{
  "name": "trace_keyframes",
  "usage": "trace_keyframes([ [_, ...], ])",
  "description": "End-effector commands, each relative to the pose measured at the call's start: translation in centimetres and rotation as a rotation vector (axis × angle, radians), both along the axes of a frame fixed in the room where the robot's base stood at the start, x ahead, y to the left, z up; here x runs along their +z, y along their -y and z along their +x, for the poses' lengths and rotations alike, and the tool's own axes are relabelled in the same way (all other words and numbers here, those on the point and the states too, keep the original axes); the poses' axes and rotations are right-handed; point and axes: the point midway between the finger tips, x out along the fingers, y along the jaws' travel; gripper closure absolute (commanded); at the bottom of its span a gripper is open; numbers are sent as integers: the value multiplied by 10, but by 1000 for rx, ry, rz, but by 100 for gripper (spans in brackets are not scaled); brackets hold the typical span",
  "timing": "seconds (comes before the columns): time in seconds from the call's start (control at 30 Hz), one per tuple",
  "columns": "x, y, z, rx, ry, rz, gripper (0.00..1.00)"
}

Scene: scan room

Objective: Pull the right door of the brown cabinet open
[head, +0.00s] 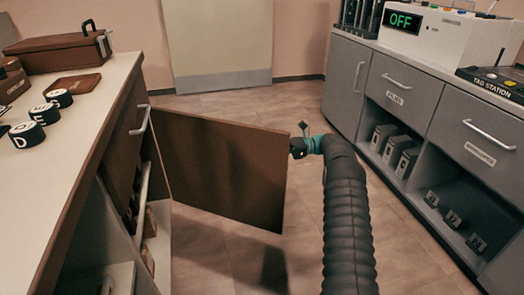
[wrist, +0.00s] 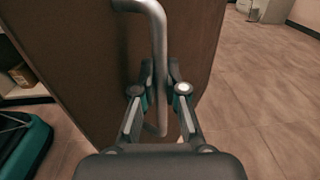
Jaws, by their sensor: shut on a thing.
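The brown cabinet's door (head: 222,170) stands swung well out from the cabinet (head: 75,200) at the left, leaving a wide opening. It spans the aisle as a brown panel, with its free edge towards the middle of the head view. My gripper (head: 300,147) is at that free edge, and its fingertips are partly hidden there. In the wrist view my gripper (wrist: 160,85) has its fingers on both sides of a grey upright bar handle (wrist: 158,35). The handle is on the brown door face (wrist: 85,60). The fingers are shut on the handle.
The cabinet's pale top carries a brown case (head: 60,52) and several round lettered blocks (head: 45,113). A grey counter (head: 385,95) with drawers and open shelves stands at the right. Tiled floor (head: 400,250) lies between, with a pale door (head: 218,40) behind.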

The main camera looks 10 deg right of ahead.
Motion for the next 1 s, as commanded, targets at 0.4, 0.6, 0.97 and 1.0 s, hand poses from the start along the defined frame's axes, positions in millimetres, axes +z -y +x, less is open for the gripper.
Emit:
trace_keyframes([
  [0.4,-1,3,-2,2,-3,1,74],
  [0.6,-1,-6,0,13,-2,0,63],
  [0.97,-1,9,1,13,1,0,63],
  [1.0,-2,16,0,13,0,0,63],
])
